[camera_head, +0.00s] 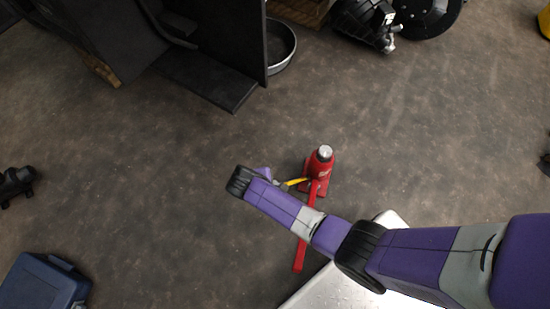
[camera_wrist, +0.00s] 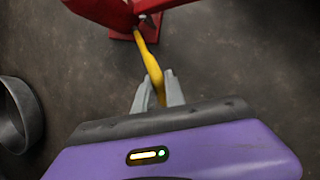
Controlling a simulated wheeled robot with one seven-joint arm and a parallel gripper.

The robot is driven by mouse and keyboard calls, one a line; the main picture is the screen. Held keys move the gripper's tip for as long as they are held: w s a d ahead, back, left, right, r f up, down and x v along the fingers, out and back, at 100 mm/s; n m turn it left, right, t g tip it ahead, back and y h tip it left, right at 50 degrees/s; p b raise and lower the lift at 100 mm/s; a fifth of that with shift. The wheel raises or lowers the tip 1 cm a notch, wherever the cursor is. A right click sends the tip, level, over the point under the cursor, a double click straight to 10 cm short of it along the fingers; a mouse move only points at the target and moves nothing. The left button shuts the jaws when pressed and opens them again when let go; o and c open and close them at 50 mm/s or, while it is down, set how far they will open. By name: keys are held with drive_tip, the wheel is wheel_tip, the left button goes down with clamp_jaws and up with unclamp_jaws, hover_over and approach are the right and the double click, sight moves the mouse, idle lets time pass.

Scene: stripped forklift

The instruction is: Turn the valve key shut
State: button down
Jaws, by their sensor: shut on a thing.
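A red bottle jack (camera_head: 319,166) with a silver top stands upright on the floor near the middle of the head view. A long red handle (camera_head: 300,258) runs from it toward the bottom of the picture. A yellow valve key (camera_head: 296,182) sticks out of the jack's lower left side. In the wrist view the yellow key (camera_wrist: 147,57) runs from the red jack (camera_wrist: 134,13) down between the grey fingers. My gripper (camera_wrist: 158,88) is shut on the key's free end. In the head view my purple arm hides most of the gripper and part of the red handle.
A dark metal frame (camera_head: 215,75) and a round pan (camera_head: 281,46) stand behind, at upper left. A blue case (camera_head: 45,283) lies at lower left. Dark machine parts (camera_head: 366,22) lie at the back. The floor around the jack is mostly clear.

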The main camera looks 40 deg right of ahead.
drive_tip(key=m, duration=0.1)
drive_tip(key=m+t+p, duration=0.1)
drive_tip(key=shift+s+a+m, duration=0.1)
drive_tip(key=shift+s+m, duration=0.1)
drive_tip(key=shift+m, duration=0.2)
drive_tip(key=m+t, duration=0.1)
drive_tip(key=m+t+h, duration=0.1)
drive_tip(key=shift+s+a+f+m, duration=0.1)
drive_tip(key=shift+a+f+m, duration=0.05)
drive_tip(key=shift+f+m, duration=0.25)
drive_tip(key=shift+a+f+m+t+h+b, duration=0.1)
drive_tip(key=shift+m+t+h+b, duration=0.35)
drive_tip(key=shift+m+b, duration=0.65)
drive_tip(key=shift+a+m+t+h+b, duration=0.1)
drive_tip(key=shift+m+t+h+b, duration=0.35)
drive_tip(key=shift+m+b, duration=0.65)
drive_tip(key=shift+m, duration=0.4)
drive_tip(key=c, duration=1.4)
unclamp_jaws()
